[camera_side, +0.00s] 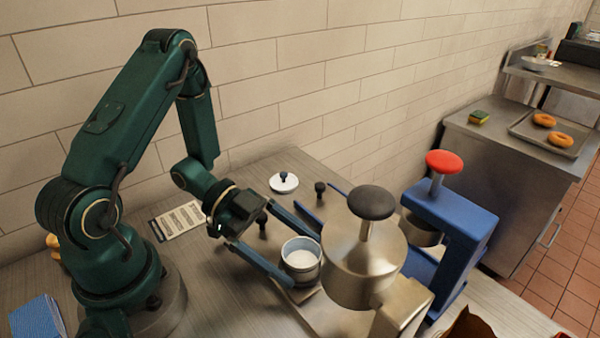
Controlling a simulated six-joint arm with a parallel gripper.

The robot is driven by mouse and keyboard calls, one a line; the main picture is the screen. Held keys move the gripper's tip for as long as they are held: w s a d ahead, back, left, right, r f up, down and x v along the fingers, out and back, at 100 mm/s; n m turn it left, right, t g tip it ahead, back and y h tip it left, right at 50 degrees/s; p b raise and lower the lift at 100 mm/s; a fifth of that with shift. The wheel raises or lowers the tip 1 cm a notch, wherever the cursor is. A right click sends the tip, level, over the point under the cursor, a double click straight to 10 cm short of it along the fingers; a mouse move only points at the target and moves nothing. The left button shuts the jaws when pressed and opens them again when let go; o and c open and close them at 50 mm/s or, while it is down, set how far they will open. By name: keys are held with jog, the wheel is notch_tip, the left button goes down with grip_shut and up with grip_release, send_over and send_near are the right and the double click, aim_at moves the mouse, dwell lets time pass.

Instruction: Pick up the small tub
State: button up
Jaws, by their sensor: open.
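The small tub (301,271) is a grey metal cup with a pale rim and white contents. It stands upright on or beside a flat metal base, left of a large steel canister. My gripper (305,261) is open, with its two long blue fingers reaching toward the tub from the left. One finger passes along the tub's near left side and the other lies toward its far side. I cannot tell whether either finger touches the tub. The near finger hides a little of the tub's lower left.
A steel canister with a black knob (363,255) stands close right of the tub. A blue press with a red knob (452,225) is beyond it. A white lid (284,183) and a small black knob-topped piece (320,190) lie behind. A printed card (179,220) lies left.

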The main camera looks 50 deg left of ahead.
jog(key=shift+d, duration=0.15)
jog(key=c, duration=1.5)
jog(key=shift+r, duration=0.15)
